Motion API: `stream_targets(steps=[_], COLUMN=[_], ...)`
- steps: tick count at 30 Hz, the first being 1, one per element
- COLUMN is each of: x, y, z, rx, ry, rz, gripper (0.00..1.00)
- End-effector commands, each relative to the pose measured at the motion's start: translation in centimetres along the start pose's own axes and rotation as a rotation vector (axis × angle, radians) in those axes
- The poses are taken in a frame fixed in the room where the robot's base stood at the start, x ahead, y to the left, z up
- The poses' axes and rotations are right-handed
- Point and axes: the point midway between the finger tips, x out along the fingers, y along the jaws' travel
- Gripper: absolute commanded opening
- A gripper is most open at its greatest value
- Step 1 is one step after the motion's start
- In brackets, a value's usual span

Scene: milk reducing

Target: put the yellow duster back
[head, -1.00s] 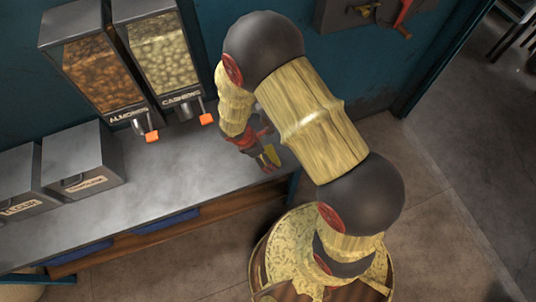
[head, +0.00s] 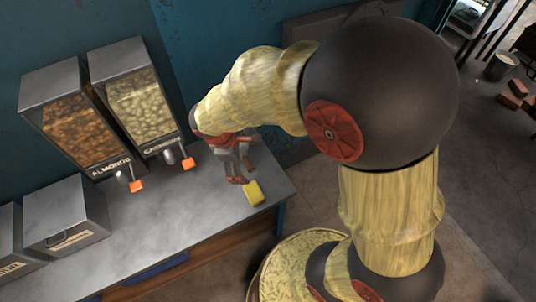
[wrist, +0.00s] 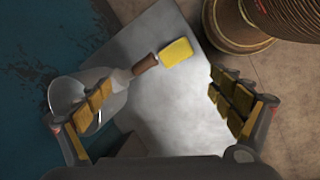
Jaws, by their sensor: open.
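The yellow duster (head: 254,193) lies on the grey counter (head: 170,225) near its right end. In the wrist view the duster (wrist: 177,52) is a small yellow block, beyond the fingertips and apart from them. My gripper (head: 241,172) is just above the counter, up and left of the duster in the head view. In the wrist view my gripper (wrist: 166,103) is open, with bare counter between its fingers. A scoop with a brown handle (wrist: 145,64) lies by the left finger, its handle end close to the duster. The left finger partly covers the scoop.
Almond (head: 80,130) and cashew (head: 140,105) dispensers stand at the back left, with orange-tipped levers. Grey bins (head: 65,220) stand left of them. The teal wall (head: 230,40) is close behind. The counter front is clear.

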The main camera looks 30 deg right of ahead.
Motion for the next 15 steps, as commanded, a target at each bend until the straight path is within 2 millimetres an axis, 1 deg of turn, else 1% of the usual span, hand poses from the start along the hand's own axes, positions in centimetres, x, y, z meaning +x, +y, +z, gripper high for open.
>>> stream_targets(steps=[1, 4, 6, 9, 12, 15], x=[-2.6, -7.0, -9.7, -13.3, -16.3, -18.4], y=[0.4, 0.4, 0.0, -1.1, -2.5, -4.0], z=[1.4, 3.9, 5.7, 8.0, 10.1, 11.6], rx=[0.104, 0.303, 0.438, 0.624, 0.791, 0.922], ry=[0.039, 0.110, 0.162, 0.244, 0.326, 0.396], rz=[0.013, 0.020, 0.021, 0.016, 0.005, -0.011], gripper=[0.93, 0.93, 0.93, 0.93, 0.93, 0.93])
